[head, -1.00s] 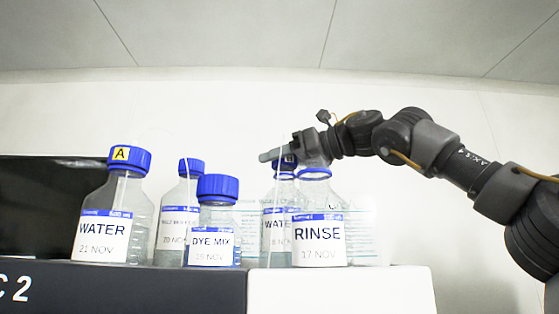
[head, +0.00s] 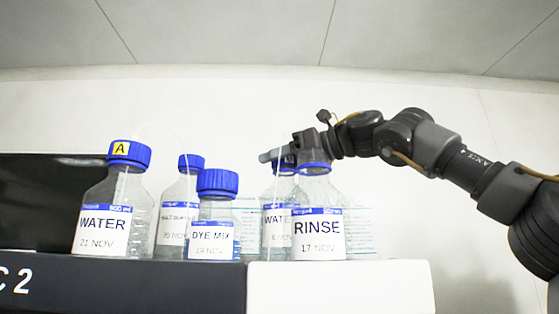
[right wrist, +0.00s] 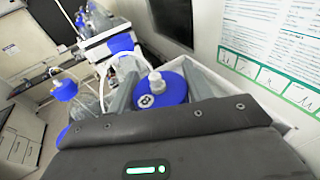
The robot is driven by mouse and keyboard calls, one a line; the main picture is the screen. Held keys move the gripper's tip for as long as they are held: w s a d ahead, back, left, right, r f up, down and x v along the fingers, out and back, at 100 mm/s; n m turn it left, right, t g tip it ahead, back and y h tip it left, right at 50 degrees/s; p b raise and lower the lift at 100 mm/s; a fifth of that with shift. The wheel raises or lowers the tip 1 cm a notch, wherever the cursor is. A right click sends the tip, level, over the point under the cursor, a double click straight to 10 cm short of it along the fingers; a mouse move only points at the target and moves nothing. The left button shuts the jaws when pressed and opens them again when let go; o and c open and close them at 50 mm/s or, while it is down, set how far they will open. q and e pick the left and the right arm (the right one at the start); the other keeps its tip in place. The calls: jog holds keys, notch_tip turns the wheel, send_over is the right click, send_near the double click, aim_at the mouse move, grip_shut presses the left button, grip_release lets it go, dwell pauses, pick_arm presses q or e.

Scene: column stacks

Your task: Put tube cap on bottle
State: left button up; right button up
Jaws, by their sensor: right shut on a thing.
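My right gripper (head: 284,156) reaches in from the right at the neck of the rear WATER bottle (head: 277,218). It is shut on a blue tube cap (right wrist: 160,90) with a white tube fitting and a round mark on top, seen between the fingers in the right wrist view. In the head view, the cap shows as a sliver of blue under the fingers, at the bottle's neck. I cannot tell whether it is seated. The clear RINSE bottle (head: 317,235) stands in front, with a blue ring at its neck and no cap visible. My left gripper is out of view.
A WATER bottle (head: 101,228) with a blue cap marked A stands at left. A DYE MIX bottle (head: 211,236) and another blue-capped bottle (head: 176,218) stand between. All are on a machine top (head: 340,285). Thin tubing rises near the bottles. A poster (right wrist: 272,50) hangs on the wall.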

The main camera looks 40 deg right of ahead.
dwell(0.3)
jog(key=o, duration=1)
jog(key=shift+o, duration=0.2)
jog(key=shift+s, duration=0.1)
jog(key=shift+s+d, duration=0.2)
jog(key=shift+s, duration=0.15)
jog(key=b+v, duration=0.2)
jog(key=v, duration=0.8)
